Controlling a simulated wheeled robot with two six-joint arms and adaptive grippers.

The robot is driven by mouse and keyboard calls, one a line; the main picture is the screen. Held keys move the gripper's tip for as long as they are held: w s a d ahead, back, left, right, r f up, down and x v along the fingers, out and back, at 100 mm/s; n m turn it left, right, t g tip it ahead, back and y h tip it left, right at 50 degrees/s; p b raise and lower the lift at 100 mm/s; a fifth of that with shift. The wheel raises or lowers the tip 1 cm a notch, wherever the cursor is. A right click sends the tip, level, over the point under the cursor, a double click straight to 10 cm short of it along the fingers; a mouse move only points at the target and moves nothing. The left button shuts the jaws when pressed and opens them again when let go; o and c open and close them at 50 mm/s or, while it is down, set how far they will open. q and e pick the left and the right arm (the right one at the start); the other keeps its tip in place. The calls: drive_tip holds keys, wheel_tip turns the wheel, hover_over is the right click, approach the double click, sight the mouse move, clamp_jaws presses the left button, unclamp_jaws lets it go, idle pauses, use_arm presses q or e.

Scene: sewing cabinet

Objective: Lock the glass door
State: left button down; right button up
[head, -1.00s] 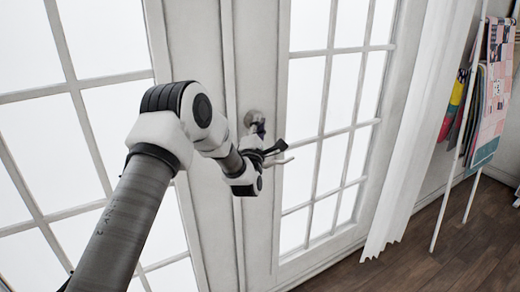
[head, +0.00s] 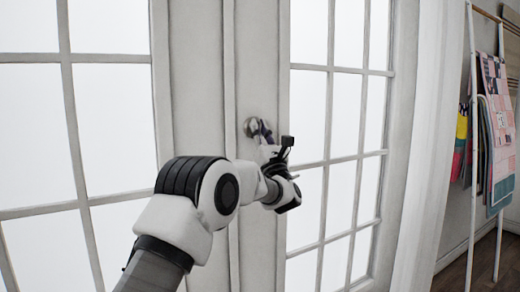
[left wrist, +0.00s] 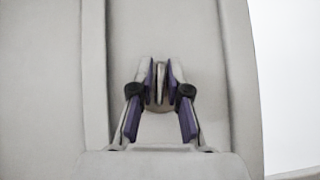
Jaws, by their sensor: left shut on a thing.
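The white glass door (head: 262,215) stands closed in front of me, with a grid of panes. A small round metal lock (head: 250,127) sits on its upright stile. The lock's round base is mostly hidden behind the fingers there. My right gripper is not in view.
A second glazed door panel (head: 110,140) is at the left. A white curtain (head: 425,150) hangs to the right of the door. Further right, a white ladder rack (head: 470,150) holds colourful fabrics (head: 495,110). Dark wooden floor (head: 485,265) shows at the lower right.

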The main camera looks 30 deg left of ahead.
use_arm(q)
drive_tip(key=shift+a+f+n+g+y+b, duration=0.15)
drive_tip(key=shift+n+g+y+b, duration=0.25)
drive_tip(key=shift+n+g, duration=0.3)
drive_tip(key=shift+d+f+n+g+y+b, duration=0.15)
drive_tip(key=shift+n+g+y+b, duration=0.2)
drive_tip(key=shift+n+g, duration=0.35)
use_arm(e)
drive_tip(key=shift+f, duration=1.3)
use_arm(q)
drive_tip(key=shift+a, duration=0.1)
drive_tip(key=c, duration=1.3)
unclamp_jaws()
drive_tip(key=shift+o, duration=0.2)
drive_tip(key=shift+w+a, duration=0.1)
drive_tip(key=shift+a, duration=0.05)
drive_tip(key=shift+r, duration=0.1)
drive_tip(key=v, duration=1.2)
